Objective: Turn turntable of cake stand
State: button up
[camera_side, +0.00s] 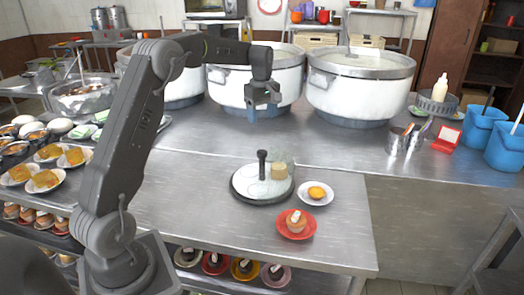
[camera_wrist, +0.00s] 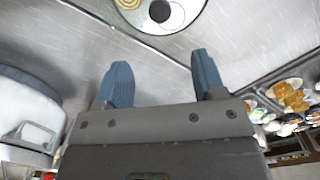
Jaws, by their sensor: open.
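The cake stand's round pale turntable (camera_side: 248,189) lies on the steel table. In the wrist view the turntable (camera_wrist: 186,14) is cut off by the top edge, with the knob (camera_wrist: 160,10) seen from above. My gripper (camera_side: 264,109) is open and empty, above and behind the stand in the side view, in front of the big pots. Its blue fingers (camera_wrist: 160,62) are apart from each other and touch nothing.
A white plate with an orange pastry (camera_side: 317,192) and a red plate with a small cake (camera_side: 295,224) stand right of the turntable. Large white stockpots (camera_side: 352,90) line the back. A cutlery holder (camera_side: 405,139) stands right.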

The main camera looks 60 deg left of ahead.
aim_at(262, 151)
notch_tip(262, 151, down, 13)
jog(key=shift+f, duration=0.1)
dwell(0.3)
jog(key=shift+c, duration=0.3)
grip_shut()
